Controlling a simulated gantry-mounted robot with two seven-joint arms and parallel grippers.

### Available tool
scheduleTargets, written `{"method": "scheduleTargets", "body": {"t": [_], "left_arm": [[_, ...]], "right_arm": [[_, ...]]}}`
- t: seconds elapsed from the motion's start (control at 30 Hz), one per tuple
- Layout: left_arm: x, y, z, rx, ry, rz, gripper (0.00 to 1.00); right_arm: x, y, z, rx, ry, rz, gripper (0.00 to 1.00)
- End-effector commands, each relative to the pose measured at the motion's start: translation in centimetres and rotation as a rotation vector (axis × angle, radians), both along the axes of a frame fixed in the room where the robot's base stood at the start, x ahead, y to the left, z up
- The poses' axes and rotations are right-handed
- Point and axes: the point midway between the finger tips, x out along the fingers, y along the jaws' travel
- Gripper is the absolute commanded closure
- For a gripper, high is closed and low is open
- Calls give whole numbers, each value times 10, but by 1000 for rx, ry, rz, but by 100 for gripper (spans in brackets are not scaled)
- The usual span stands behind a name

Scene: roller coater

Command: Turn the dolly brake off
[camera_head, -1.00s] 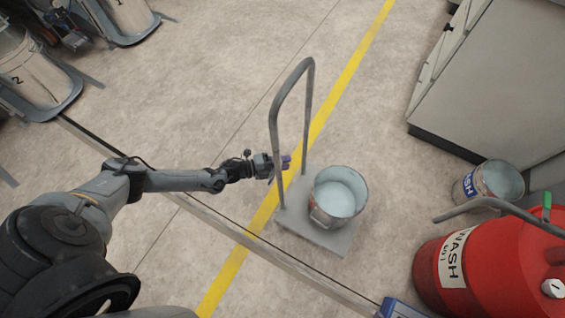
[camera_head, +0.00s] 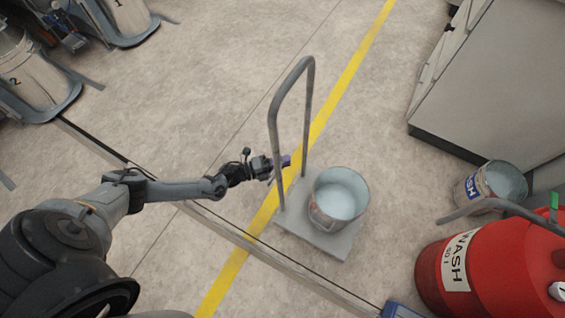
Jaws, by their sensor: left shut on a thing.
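The dolly is a flat grey platform (camera_head: 318,240) with a tall grey loop handle (camera_head: 292,75) at its left side. It stands beside the yellow floor line. An open metal bucket (camera_head: 340,196) with pale contents sits on the platform. I cannot make out the dolly brake. My right gripper is out of view.
A red WASH drum (camera_head: 480,270) stands at the lower right, with a WASH bucket (camera_head: 490,183) behind it. A large grey cabinet (camera_head: 495,80) fills the upper right. Numbered vessels (camera_head: 38,75) stand at the upper left. A rail (camera_head: 250,244) crosses in front of the dolly. Floor beyond the dolly is clear.

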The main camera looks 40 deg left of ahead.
Motion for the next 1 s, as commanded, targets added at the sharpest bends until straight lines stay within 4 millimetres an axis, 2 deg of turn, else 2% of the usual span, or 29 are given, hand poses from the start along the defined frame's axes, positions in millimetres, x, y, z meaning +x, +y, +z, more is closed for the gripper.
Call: {"method": "scheduleTargets", "body": {"t": [0.07,0.1,0.2,0.47,0.63,1.0], "left_arm": [[1,0,2,2,-5,-1,100],[1,0,2,1,-6,-1,70],[1,0,2,1,-4,-1,55],[0,0,1,1,-2,-1,55],[-7,5,1,1,0,0,55],[-55,38,2,2,1,1,55]], "right_arm": [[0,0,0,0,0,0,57],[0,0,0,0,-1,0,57],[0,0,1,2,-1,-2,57],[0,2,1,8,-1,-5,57],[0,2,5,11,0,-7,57],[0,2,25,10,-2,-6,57]]}}
